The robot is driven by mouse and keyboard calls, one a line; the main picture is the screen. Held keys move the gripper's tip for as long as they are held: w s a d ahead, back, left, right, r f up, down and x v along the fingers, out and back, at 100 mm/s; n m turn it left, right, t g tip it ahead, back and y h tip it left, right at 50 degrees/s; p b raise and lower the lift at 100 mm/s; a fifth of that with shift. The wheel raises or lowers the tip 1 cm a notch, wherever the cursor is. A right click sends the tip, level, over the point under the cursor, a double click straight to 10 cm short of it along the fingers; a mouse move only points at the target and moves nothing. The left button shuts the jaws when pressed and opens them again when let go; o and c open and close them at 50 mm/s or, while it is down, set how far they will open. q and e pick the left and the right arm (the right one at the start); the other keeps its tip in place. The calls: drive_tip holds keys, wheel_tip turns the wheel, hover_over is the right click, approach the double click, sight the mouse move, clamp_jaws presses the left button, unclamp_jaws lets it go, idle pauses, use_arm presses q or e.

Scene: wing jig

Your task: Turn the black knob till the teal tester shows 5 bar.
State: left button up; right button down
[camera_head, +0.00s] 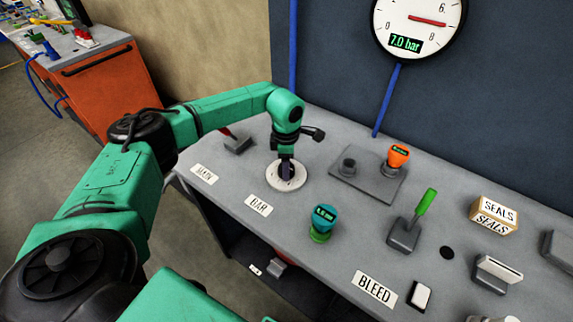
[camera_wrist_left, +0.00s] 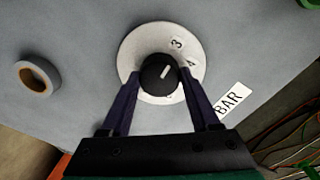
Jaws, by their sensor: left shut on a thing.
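The black knob (camera_wrist_left: 159,73) sits in the middle of a white round dial (camera_wrist_left: 137,47) next to the BAR label (camera_wrist_left: 230,100). Its white pointer line aims between the 3 and the 4; other numbers are hidden. My left gripper (camera_head: 287,170) reaches down over the dial in the head view. In the left wrist view its dark fingers (camera_wrist_left: 159,76) are shut on the knob's two sides. The teal tester (camera_head: 324,220) stands upright on a green base at the front of the bench; its small green readout is too small to read surely. My right gripper is not in view.
A wall gauge (camera_head: 418,22) reads 7.0 bar. An orange tester (camera_head: 397,156) stands on a grey plate. A tape roll (camera_wrist_left: 38,76) shows in the wrist view.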

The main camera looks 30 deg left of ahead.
use_arm(q)
drive_tip(key=shift+n, duration=0.3)
drive_tip(key=n+b, duration=0.1)
drive_tip(key=n, duration=0.1)
drive_tip(key=shift+w+n, duration=0.1)
drive_tip(key=shift+n, duration=0.2)
drive_tip(key=n, duration=0.3)
drive_tip(key=shift+b, duration=0.4)
drive_tip(key=n, duration=0.4)
drive_tip(key=shift+w+y+b, duration=0.1)
drive_tip(key=shift+y+b, duration=0.2)
drive_tip(key=n, duration=0.3)
drive_tip(key=shift+r+n+g, duration=0.1)
drive_tip(key=shift+n+g, duration=0.2)
drive_tip(key=shift+n, duration=0.1)
drive_tip(key=n, duration=0.6)
drive_tip(key=shift+w, duration=0.1)
drive_tip(key=n, duration=0.6)
drive_tip(key=shift+a+r+n+g, duration=0.1)
drive_tip(key=shift+n+g, duration=0.2)
drive_tip(key=shift+n, duration=0.1)
